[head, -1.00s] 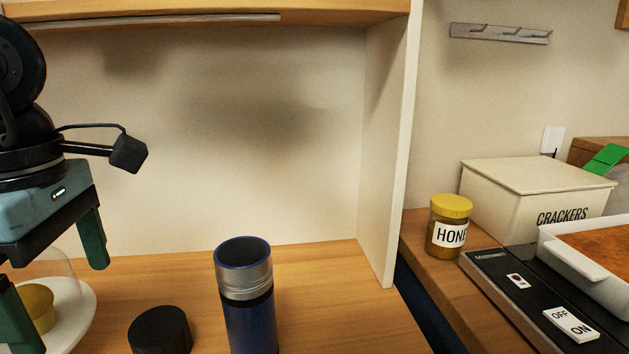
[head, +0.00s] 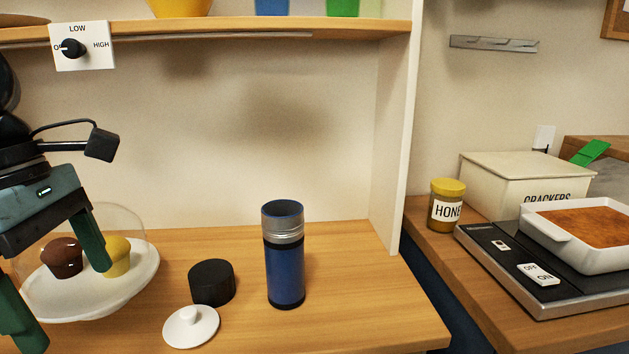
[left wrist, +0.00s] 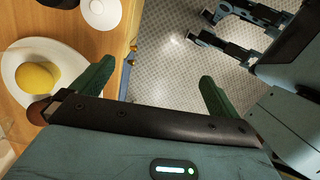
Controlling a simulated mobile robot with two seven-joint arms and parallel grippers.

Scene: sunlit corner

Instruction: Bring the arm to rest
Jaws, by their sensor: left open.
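My left gripper (head: 72,309) comes in from the left in the head view. Its two green fingers are spread, with nothing visible between them. One finger overlaps the white plate and the yellow muffin (head: 119,258) in the picture; I cannot tell whether they touch. In the left wrist view the open left gripper (left wrist: 157,75) points over the counter's edge and the tiled floor, with the plate to its left. My right gripper does not show in the head view.
The white plate (head: 140,285) also holds a brown muffin (head: 62,258) under a clear dome. A black lid (head: 212,283), white knobbed lid (head: 190,327) and blue flask (head: 285,270) stand to its right. A shelf (head: 250,35) hangs above. Bare counter lies right of the flask.

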